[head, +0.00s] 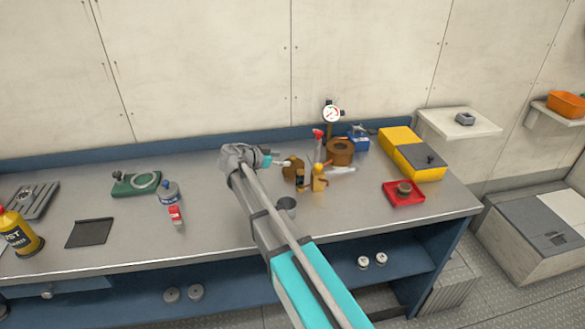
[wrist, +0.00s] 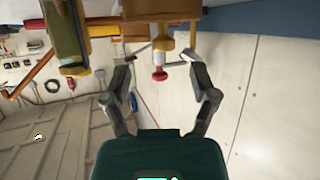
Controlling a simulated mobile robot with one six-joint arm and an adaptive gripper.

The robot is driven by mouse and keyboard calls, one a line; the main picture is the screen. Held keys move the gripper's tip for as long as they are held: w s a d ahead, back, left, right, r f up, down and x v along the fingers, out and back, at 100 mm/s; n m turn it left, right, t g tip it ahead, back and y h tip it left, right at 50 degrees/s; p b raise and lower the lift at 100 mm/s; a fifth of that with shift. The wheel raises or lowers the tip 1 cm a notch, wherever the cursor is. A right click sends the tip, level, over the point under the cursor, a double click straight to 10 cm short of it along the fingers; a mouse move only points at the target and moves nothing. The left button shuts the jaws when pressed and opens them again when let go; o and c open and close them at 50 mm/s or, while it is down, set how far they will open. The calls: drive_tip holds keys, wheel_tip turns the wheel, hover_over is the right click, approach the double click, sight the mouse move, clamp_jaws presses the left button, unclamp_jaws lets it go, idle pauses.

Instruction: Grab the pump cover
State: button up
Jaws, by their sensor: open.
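I cannot tell for certain which item is the pump cover. A green part with a pale ring (head: 140,184) lies on the bench at the left. A red tray (head: 405,198) with a small brass-brown round part (head: 404,188) sits at the right. My gripper (head: 279,162) is above the middle of the bench, beside the bottles and brown rolls. In the wrist view, my gripper (wrist: 160,62) is open, its fingers apart. A yellow, white and red item (wrist: 160,57) shows between the fingertips, beyond them or level with them; I cannot tell. No grip on it shows.
Brown rolls (head: 340,152), a red-topped spray bottle (head: 318,147) and a gauge (head: 332,114) crowd the middle back. A yellow case (head: 398,140) stands at the right. A grey cup (head: 287,204) is near my arm.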

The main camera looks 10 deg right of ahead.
sight(292, 157)
drive_tip(key=shift+w+b+x, duration=0.15)
drive_tip(key=shift+b+x, duration=0.2)
drive_tip(key=shift+x, duration=0.9)
drive_tip(key=shift+w+b+x, duration=0.1)
drive_tip(key=shift+b+x, duration=0.25)
drive_tip(key=shift+x, duration=0.9)
drive_tip(key=shift+r, duration=0.2)
clamp_jaws()
